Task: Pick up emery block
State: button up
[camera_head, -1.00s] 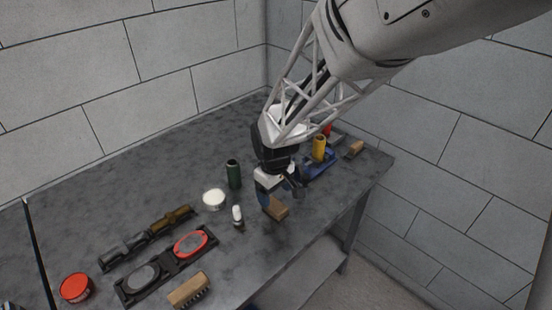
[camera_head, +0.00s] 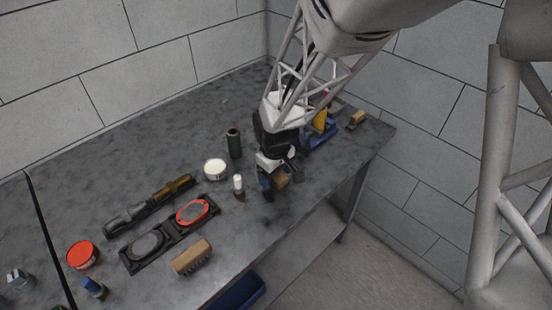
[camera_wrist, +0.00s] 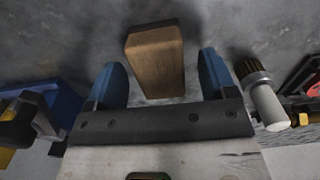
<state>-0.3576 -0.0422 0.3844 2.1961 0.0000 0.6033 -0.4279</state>
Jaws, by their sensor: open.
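A brown, wood-coloured block (camera_head: 282,181), which looks like the emery block, lies on the grey workbench near its front edge. In the wrist view the block (camera_wrist: 155,62) sits between the two blue fingers, with a gap on each side. My gripper (camera_head: 279,187) is open and low over the bench around the block. In the wrist view my gripper (camera_wrist: 160,75) has its fingers beside the block's near part, and the far end reaches past them. In the head view my gripper hides part of the block.
A blue tool (camera_head: 318,137) lies to the right. A wooden brush (camera_head: 191,257) is at the front left.

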jog(key=shift+f, duration=0.3)
jog(key=shift+c, duration=0.2)
jog(key=c, duration=1)
jog(key=shift+r, duration=0.2)
jog(key=shift+r, duration=0.8)
jog(key=shift+s+d+r, duration=0.1)
jog(key=shift+s+r, duration=0.05)
jog(key=shift+r, duration=0.7)
jog(key=s+d, duration=0.2)
jog(key=s, duration=0.5)
jog(key=s+d+r, duration=0.1)
jog(key=s+d, duration=0.2)
jog(key=s, duration=0.4)
jog(key=shift+s+r, duration=0.15)
jog(key=shift+s, duration=0.2)
